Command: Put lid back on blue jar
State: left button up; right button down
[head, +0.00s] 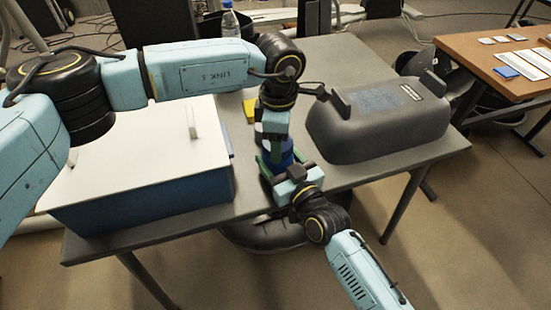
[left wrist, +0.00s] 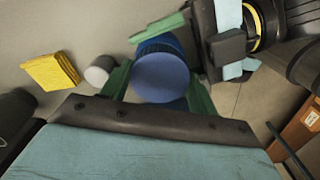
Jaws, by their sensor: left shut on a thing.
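The blue jar (head: 278,152) is over the front of the grey table, between the green fingers of my right gripper (head: 281,160), which reaches in from the front right. My left gripper (left wrist: 160,88) comes down from above and is shut on the round blue lid (left wrist: 162,76), with a green finger on each side. The lid is right at the top of the jar. In the left wrist view, darker blue shows around the lid. The fingers and wrist hide the seam, so I cannot tell whether the lid is seated.
A blue box with a white top (head: 140,150) stands left on the table. A dark grey upturned bin (head: 380,120) lies right. A yellow block (left wrist: 50,71) and a small white cylinder (left wrist: 99,70) are near the grippers. A bottle (head: 229,22) stands behind.

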pick_arm(q)
jog(key=m, duration=0.8)
jog(key=o, duration=1.2)
notch_tip(320, 180, up, 12)
pick_arm(e)
jog(key=shift+c, duration=1.2)
grip_release()
